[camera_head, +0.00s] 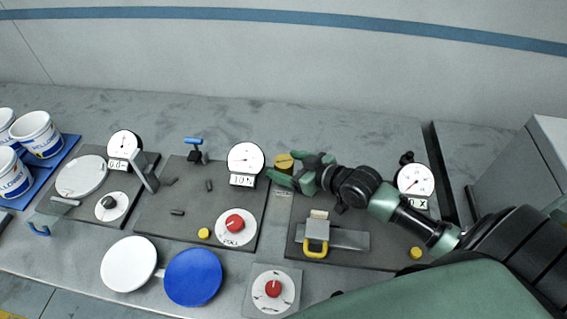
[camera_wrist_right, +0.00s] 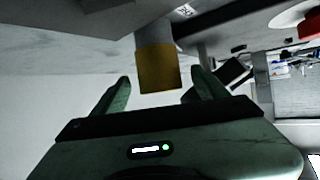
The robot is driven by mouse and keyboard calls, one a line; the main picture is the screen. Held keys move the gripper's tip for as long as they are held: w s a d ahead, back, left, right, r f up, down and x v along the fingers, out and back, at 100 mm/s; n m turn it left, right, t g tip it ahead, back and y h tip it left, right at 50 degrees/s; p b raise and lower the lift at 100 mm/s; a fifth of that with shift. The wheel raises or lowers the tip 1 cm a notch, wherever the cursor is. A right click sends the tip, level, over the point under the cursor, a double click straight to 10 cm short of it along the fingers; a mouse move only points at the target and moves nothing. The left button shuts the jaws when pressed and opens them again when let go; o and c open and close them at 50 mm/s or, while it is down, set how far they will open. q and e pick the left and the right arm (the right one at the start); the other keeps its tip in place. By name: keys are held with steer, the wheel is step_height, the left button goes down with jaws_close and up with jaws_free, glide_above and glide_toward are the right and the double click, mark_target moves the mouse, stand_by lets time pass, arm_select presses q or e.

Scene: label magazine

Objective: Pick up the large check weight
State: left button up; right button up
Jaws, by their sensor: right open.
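The large check weight appears to be the brass-yellow cylinder (camera_head: 284,160) standing at the back of the bench, between two dark panels. It also shows in the right wrist view (camera_wrist_right: 158,68), with a grey part adjoining its upper end in the picture. My right gripper (camera_head: 288,168) is open at the weight, its fingers pointing left. In the wrist view the weight shows between the two fingertips (camera_wrist_right: 162,82), with visible gaps on both sides. I cannot tell how deep it sits between them. My left gripper is out of view.
Dark panels carry dials, including one left of the weight (camera_head: 245,159) and one at right (camera_head: 416,180). A yellow-handled clamp (camera_head: 316,239) sits in front of my right arm. White (camera_head: 128,263) and blue (camera_head: 193,277) discs lie at the front. Bare bench lies behind the weight.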

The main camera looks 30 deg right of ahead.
steer(key=shift+w+a+f, duration=0.15)
steer(key=shift+w, duration=0.35)
steer(key=shift+w+a+f, duration=0.1)
steer(key=shift+w+f, duration=0.05)
steer(key=shift+f, duration=0.05)
steer(key=shift+c, duration=0.9)
jaws_close()
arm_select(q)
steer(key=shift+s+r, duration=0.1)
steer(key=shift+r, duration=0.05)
arm_select(e)
steer(key=shift+w+r, duration=0.1)
steer(key=shift+r, duration=0.1)
steer(key=shift+r, duration=0.15)
